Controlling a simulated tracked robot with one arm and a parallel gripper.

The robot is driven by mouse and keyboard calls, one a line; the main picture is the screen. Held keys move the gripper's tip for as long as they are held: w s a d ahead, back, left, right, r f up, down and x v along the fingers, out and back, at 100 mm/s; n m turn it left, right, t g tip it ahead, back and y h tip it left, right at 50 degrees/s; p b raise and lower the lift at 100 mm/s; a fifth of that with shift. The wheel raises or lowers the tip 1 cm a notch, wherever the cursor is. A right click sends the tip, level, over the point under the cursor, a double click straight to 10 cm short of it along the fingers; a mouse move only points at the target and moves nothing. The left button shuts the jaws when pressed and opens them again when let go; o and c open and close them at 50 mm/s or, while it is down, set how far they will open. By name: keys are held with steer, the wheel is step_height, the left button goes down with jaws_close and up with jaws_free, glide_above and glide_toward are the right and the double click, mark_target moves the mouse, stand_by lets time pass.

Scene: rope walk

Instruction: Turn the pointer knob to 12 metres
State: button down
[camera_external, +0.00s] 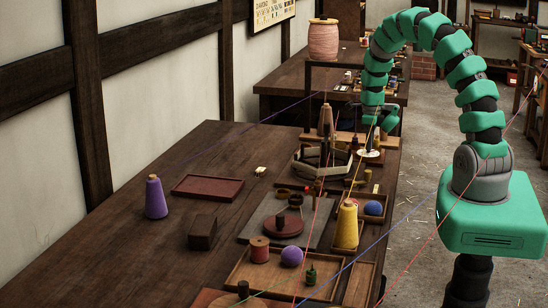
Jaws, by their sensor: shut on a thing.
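A pale round dial (370,154) sits near the right edge of the long dark table, behind the wooden ring-shaped winder. My green arm curves over from the right, and my gripper (374,138) points down just above the dial. It is shut on the pointer knob at the dial's middle. The knob is mostly hidden by the fingers. The dial's marks and the pointer's direction are too small to read.
Close left of the dial stand the winder (322,160) and a tan cone (326,120). A yellow cone (347,226) and a blue ball (373,208) are nearer. Thin red and blue cords cross the view. The table's left side is mostly clear around a purple cone (155,198).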

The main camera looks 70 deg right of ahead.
steer(key=shift+r+m, duration=0.1)
steer(key=shift+m, duration=0.4)
steer(key=shift+w+p, duration=0.1)
steer(key=shift+p, duration=0.2)
steer(key=c, duration=1.3)
jaws_free()
step_height(320, 180, up, 14)
steer(key=shift+f, duration=0.2)
steer(key=shift+b, duration=0.3)
